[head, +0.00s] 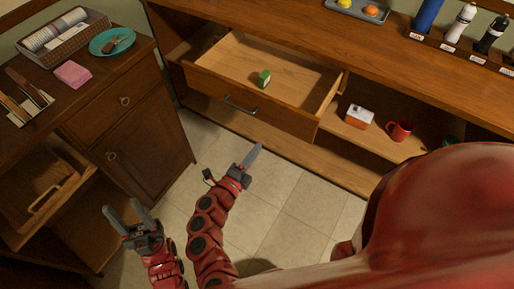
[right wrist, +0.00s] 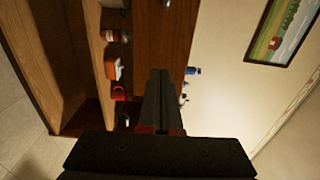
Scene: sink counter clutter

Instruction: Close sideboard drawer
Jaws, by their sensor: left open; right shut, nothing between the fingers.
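A wooden drawer (head: 285,121) of the long sideboard (head: 300,32) is pulled out at the top middle of the head view. Its front has a metal handle (head: 240,107), and a small green item (head: 264,79) lies inside. My right gripper (head: 254,153) is shut and empty, over the floor in front of the drawer and apart from its front. In the right wrist view its fingers (right wrist: 158,90) are together. My left gripper (head: 128,213) is open and empty, lower left of the right one, touching nothing.
A second cabinet (head: 150,130) stands at the left, with another pulled-out compartment (head: 65,190) at its lower left. A white-orange box (head: 359,117) and a red mug (head: 399,131) stand on the sideboard's shelf. Tiled floor (head: 290,205) is free between the furniture.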

